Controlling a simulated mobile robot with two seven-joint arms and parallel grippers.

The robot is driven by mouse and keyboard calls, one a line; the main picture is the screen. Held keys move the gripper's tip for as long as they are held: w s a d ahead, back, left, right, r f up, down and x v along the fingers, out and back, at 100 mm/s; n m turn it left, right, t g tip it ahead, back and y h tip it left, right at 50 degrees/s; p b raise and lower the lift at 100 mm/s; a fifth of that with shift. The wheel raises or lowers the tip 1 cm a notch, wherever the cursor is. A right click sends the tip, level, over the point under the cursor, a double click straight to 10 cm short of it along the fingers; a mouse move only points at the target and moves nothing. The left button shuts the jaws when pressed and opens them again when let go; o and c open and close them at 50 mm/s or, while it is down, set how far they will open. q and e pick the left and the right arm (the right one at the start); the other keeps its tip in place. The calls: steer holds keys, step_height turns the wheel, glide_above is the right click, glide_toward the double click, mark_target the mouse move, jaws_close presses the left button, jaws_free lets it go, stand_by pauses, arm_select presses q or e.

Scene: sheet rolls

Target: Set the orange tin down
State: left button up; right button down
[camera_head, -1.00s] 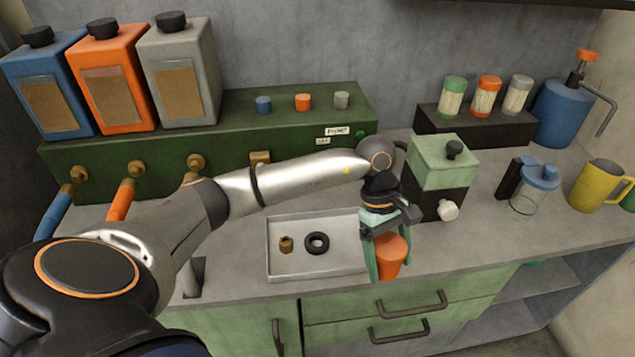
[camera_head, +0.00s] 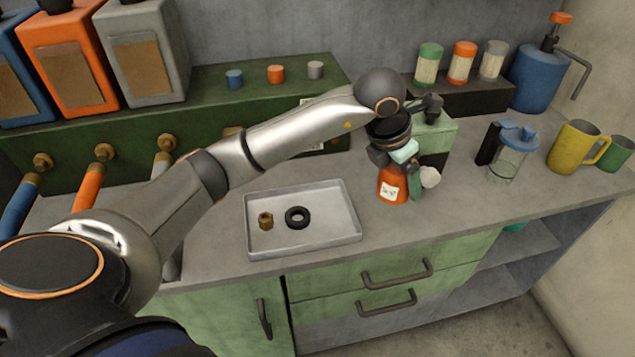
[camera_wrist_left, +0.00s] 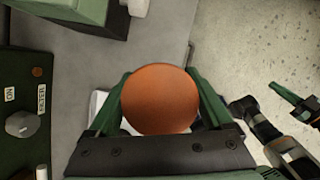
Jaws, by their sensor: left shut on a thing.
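The orange tin (camera_head: 391,192) is upright with a white label facing me, over the counter just right of the metal tray. It also shows from above as a round orange lid (camera_wrist_left: 160,98) in the left wrist view. My left gripper (camera_head: 399,178) points down and is shut on the tin, with a green finger on each side in the wrist view. The tin's base is at the counter top or very close to it; I cannot tell if it touches. Part of my right gripper (camera_wrist_left: 290,102) seems to show at the wrist view's right edge, its opening unclear.
The tray (camera_head: 338,240) holds a brass nut (camera_head: 265,221) and a black ring (camera_head: 298,217). A green and black box (camera_head: 436,135) with a white knob (camera_head: 430,177) stands close behind the tin. Bare counter lies to the right, before the clear jar (camera_head: 508,165) and yellow mug (camera_head: 572,148).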

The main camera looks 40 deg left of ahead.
arm_select(q)
steer(key=s+a+f, duration=0.2)
steer(key=a+f, duration=0.1)
steer(key=a, duration=0.4)
glide_above(340, 210)
steer(key=s, duration=0.1)
steer(key=f, duration=0.4)
steer(key=shift+d+f+p, duration=0.3)
steer(key=shift+f+p, duration=0.05)
steer(key=shift+p, duration=0.05)
steer(key=f, duration=0.2)
steer(key=a+f, duration=0.1)
steer(key=f, duration=0.1)
steer(key=shift+s+f, duration=0.15)
steer(key=shift+f, duration=0.15)
steer(key=o, duration=1.4)
